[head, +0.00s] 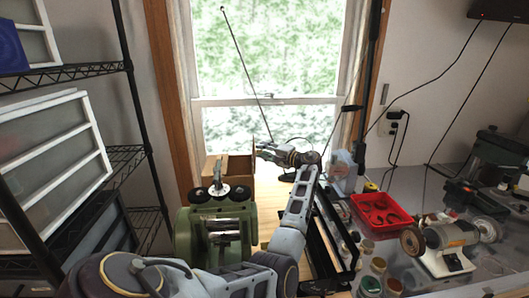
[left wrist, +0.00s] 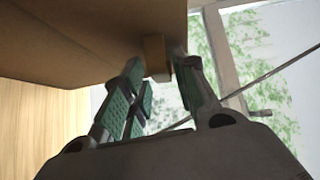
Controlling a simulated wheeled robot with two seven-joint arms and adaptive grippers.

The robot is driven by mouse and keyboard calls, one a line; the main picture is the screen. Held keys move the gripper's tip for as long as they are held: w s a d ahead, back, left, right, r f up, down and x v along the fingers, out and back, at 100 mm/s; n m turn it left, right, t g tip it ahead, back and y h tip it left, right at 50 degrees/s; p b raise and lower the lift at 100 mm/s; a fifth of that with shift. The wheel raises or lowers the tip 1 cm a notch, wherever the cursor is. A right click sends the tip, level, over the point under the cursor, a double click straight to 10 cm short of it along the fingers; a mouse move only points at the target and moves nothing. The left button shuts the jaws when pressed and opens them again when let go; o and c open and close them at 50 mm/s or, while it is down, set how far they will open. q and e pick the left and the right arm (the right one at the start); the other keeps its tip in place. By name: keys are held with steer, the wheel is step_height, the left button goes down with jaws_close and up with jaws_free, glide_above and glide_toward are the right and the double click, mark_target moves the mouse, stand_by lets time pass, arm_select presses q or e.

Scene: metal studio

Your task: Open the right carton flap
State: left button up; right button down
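The brown carton (head: 240,169) stands by the window, partly hidden behind a green machine. My left gripper (head: 258,147) is at the carton's upper right edge, reaching in from the right and pointing left. In the left wrist view a broad brown carton panel (left wrist: 80,35) fills the upper left. The left gripper's two green-padded fingers (left wrist: 160,65) are apart there, with a small brown carton edge (left wrist: 155,52) near and between their tips. I cannot tell whether they touch it. Which flap this edge belongs to is unclear. My right gripper is not in view.
The green machine (head: 215,235) stands in front of the carton. A red tray (head: 380,212), small jars (head: 372,284) and a bench grinder (head: 445,245) crowd the right side. A black wire shelf (head: 125,155) stands at the left. The window (head: 265,60) is behind.

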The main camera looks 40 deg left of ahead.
arm_select(q)
steer(key=d, duration=0.7)
steer(key=shift+w+d+r, duration=0.15)
steer(key=shift+w+d, duration=0.1)
steer(key=shift+w, duration=0.2)
steer(key=shift+r, duration=0.1)
stand_by(0.3)
step_height(320, 180, up, 9)
steer(key=p, duration=0.9)
